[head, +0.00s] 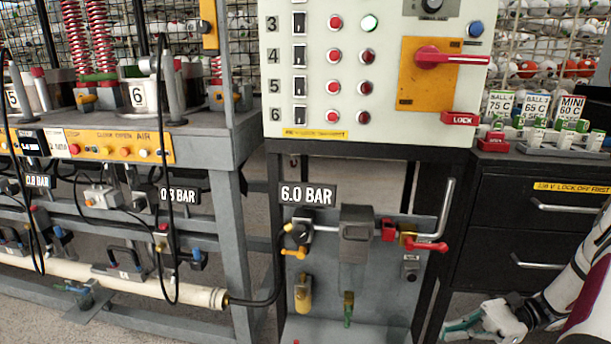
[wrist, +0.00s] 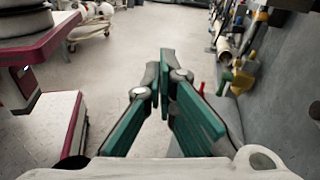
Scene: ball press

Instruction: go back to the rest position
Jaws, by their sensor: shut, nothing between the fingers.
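My gripper (head: 466,327) shows at the lower right of the head view, in front of the black drawer cabinet. In the wrist view my gripper (wrist: 168,88) has its green finger pads pointing away over the grey floor. The two fingers come together at the tips and nothing is held between them. My white arm comes in from the right edge of the head view.
A control panel (head: 350,135) with a red rotary switch (head: 432,57) stands at centre. The drawer cabinet (head: 500,225) is at right. A red-edged table (wrist: 50,35) is left in the wrist view.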

